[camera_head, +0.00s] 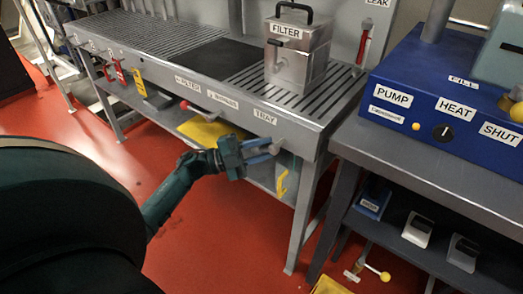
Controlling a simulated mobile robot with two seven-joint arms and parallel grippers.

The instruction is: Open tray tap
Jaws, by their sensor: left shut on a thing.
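The TRAY label (265,116) is on the front edge of the slatted metal bench, near its right end. Below the label a small grey tap part (279,146) shows under the bench edge. My left gripper (268,150) reaches it from the left, its blue-grey fingers pointing right and shut on the tap. The fingers hide most of the tap handle, so its turn angle cannot be read. My right gripper is not in view.
A metal FILTER box (297,52) stands on the bench (170,45). A red-handled tap (185,105) is further left along the edge. The blue PUMP/HEAT/SHUT machine (440,95) is on the table at right. Red floor (230,230) is open in front.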

